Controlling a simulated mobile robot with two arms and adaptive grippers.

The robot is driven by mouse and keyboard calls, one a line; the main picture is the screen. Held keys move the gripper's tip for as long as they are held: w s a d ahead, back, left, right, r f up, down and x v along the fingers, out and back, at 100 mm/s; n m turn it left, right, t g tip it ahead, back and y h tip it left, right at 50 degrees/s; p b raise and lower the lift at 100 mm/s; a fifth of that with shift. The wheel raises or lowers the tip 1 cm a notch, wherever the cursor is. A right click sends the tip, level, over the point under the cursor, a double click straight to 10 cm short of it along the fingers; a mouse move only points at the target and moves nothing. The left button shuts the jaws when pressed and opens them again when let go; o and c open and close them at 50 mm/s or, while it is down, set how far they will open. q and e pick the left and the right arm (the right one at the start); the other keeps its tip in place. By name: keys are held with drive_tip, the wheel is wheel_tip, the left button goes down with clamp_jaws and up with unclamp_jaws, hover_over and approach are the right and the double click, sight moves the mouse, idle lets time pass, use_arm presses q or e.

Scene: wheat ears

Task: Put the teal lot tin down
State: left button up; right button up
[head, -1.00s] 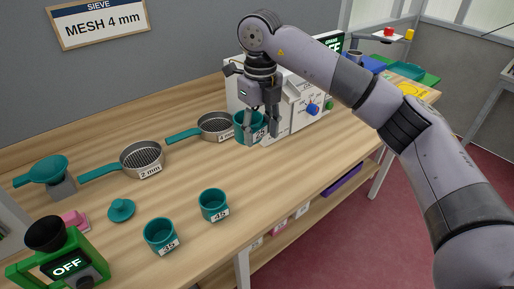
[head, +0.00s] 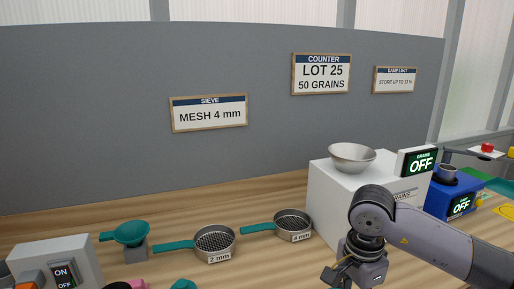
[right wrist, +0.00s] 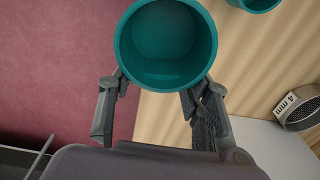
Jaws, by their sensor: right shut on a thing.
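The teal lot tin (right wrist: 165,40) is in my right gripper (right wrist: 155,88) in the right wrist view. The two fingers clasp its near side, and I look down into its open top; it looks empty. Its label is not visible. The tin is over the table's edge area, with floor to the left and wood to the right. I cannot tell whether it touches the table. In the head view only the upper part of my right gripper (head: 352,274) shows at the bottom; its fingers and the tin are cut off. My left gripper is out of view.
Another teal tin (right wrist: 258,2) shows at the wrist view's top edge. The white counter (head: 330,205) carries a metal bowl (head: 352,157). The 2 mm sieve (head: 214,243), 4 mm sieve (head: 292,225) and a teal funnel (head: 131,233) are along the back. Bare wood (right wrist: 235,75) lies beside the held tin.

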drive_tip(key=s+f+n, duration=0.5)
drive_tip(key=s+n, duration=0.5)
drive_tip(key=n, duration=0.4)
